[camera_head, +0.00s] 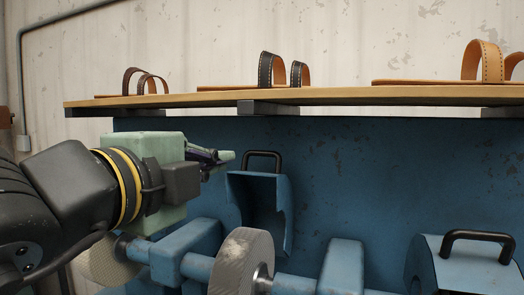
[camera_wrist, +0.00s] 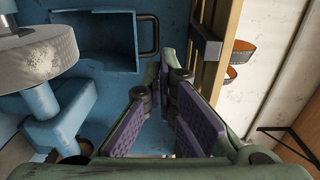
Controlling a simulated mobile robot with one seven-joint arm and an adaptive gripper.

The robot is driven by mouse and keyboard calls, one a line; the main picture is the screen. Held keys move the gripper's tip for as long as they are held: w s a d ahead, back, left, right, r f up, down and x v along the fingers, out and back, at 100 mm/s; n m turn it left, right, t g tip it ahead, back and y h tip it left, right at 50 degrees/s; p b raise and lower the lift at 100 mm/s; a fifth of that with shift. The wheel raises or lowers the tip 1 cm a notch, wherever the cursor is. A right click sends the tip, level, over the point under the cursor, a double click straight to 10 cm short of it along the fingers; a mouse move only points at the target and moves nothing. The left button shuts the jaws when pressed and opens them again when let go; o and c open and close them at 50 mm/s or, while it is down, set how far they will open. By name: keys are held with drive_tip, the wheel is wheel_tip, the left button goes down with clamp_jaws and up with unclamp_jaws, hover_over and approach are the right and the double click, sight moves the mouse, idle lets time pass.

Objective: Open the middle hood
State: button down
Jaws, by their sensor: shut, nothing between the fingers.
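The middle hood (camera_head: 278,205) is a blue cover tipped up against the blue machine back, its hollow inside facing out. Its black handle (camera_head: 262,155) is at the top. The textured wheel (camera_head: 238,262) below it is uncovered. In the wrist view the hood (camera_wrist: 92,42) is at upper left with its handle (camera_wrist: 155,37) at its right edge. My gripper (camera_head: 228,156) is shut and empty, just left of the handle in the head view. No contact with the handle shows. The gripper (camera_wrist: 167,75) also shows in the wrist view.
Another blue hood (camera_head: 465,268) with a black handle is lowered at right. Another wheel (camera_head: 108,264) is partly hidden below my arm. The blue panel between the hoods is clear.

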sight(260, 154)
drive_tip(key=p+x, duration=0.4)
drive_tip(key=x, duration=0.9)
drive_tip(key=shift+w+d+p, duration=0.25)
drive_tip(key=shift+w+p, duration=0.05)
drive_tip(key=shift+w, duration=0.1)
drive_tip(key=w, duration=0.2)
drive_tip(key=w+d, duration=0.1)
drive_tip(key=shift+d+r, duration=0.15)
drive_tip(key=shift+r, duration=0.2)
drive_tip(key=shift+s, duration=0.15)
drive_tip(key=shift+p, duration=0.3)
